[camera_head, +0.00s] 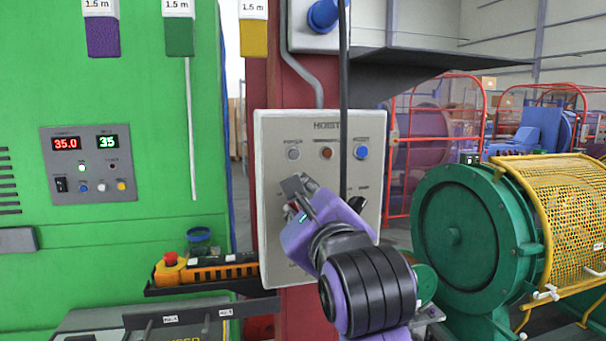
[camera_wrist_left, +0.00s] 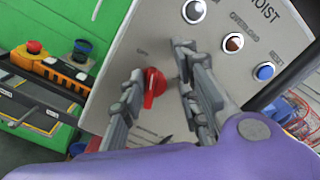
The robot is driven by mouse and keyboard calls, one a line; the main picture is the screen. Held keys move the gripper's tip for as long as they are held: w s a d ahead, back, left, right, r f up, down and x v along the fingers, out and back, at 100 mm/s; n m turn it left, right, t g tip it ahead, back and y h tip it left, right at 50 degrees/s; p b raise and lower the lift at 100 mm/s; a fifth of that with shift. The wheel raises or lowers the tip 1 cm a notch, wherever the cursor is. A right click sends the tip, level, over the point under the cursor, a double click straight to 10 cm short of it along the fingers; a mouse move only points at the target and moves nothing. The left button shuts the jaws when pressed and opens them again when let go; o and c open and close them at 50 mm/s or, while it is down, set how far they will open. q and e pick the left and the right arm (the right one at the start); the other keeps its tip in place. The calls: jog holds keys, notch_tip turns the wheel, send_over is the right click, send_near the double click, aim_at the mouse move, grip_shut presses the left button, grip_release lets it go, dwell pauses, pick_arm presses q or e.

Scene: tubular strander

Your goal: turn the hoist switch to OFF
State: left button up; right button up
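A grey panel marked HOIST (camera_head: 270,128) is mounted on a red column in the head view. In the left wrist view, a red rotary switch (camera_wrist_left: 153,88) sits on this panel, its handle roughly upright. My left gripper (camera_head: 295,190) is at the panel's left side and covers most of this switch in the head view. In the left wrist view, the left gripper (camera_wrist_left: 160,62) is open, with one finger on each side of the red switch. The switch lies closer to the left finger; contact is unclear. My right gripper is out of view.
An orange box with a red button (camera_head: 170,259) stands lower left.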

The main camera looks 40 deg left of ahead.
aim_at(298, 154)
pick_arm(q)
notch_tip(298, 154, up, 8)
jog(key=shift+f, duration=0.1)
dwell(0.4)
